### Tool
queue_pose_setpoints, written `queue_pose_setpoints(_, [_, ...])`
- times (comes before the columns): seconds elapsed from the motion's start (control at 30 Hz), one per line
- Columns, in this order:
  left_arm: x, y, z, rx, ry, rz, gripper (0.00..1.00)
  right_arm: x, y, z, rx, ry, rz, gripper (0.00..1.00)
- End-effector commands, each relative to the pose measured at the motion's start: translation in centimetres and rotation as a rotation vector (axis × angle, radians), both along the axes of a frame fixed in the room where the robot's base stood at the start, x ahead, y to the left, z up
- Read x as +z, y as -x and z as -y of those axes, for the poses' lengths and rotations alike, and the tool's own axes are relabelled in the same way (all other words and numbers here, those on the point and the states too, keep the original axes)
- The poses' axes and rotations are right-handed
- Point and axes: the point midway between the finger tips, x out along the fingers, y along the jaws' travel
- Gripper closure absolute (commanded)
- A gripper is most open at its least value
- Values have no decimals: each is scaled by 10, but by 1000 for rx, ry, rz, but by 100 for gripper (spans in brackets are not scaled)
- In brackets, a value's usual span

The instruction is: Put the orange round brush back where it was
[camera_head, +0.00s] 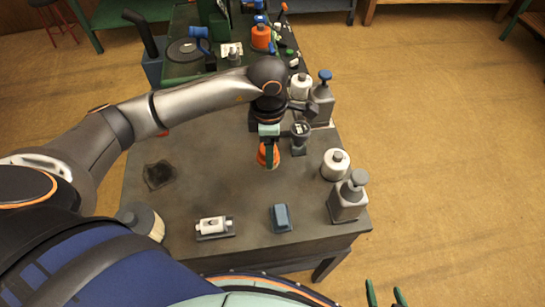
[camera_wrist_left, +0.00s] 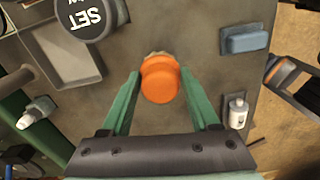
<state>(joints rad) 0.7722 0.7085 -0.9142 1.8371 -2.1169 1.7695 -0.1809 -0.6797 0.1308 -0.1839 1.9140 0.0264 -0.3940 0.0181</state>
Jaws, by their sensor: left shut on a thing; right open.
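The orange round brush (camera_head: 266,155) is at my left gripper, above the grey table (camera_head: 195,200). In the left wrist view the brush's orange round body (camera_wrist_left: 160,80) sits between the green fingers, with a pale edge showing behind it. My left gripper (camera_wrist_left: 160,85) is shut on the brush; its arm comes in from the left and hides part of the table. My right gripper (camera_head: 385,293) is open and empty at the bottom edge, off the table's right front side. I cannot tell which spot the brush came from.
A small dark container (camera_head: 300,136) is close right of the brush. A blue block (camera_head: 282,218) and white bottle (camera_head: 212,225) are in front. A white jar (camera_head: 335,164) and grey can (camera_head: 348,200) line the right edge.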

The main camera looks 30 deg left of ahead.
Motion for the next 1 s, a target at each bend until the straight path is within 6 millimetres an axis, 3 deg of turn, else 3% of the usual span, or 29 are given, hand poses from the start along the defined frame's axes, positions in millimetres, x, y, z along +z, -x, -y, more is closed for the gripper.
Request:
queue_pose_setpoints(0.17, [-12, 1, 11, -3, 1, -2, 90, 2, 0, 0, 0, 0, 1, 25])
queue_pose_setpoints(0.33, [-38, 1, 9, 0, -1, -3, 90, 2, 0, 0, 0, 0, 1, 25])
queue_pose_setpoints(0.73, [-46, 0, 8, -1, 0, 1, 90, -3, -1, 0, 1, 1, 1, 25])
queue_pose_setpoints(0.77, [-44, 0, 8, -1, 0, 1, 35, -1, -1, 0, 1, 1, 1, 25])
queue_pose_setpoints(1.0, [-44, 0, 8, -1, 0, 1, 8, -1, -1, 0, 1, 1, 1, 25])
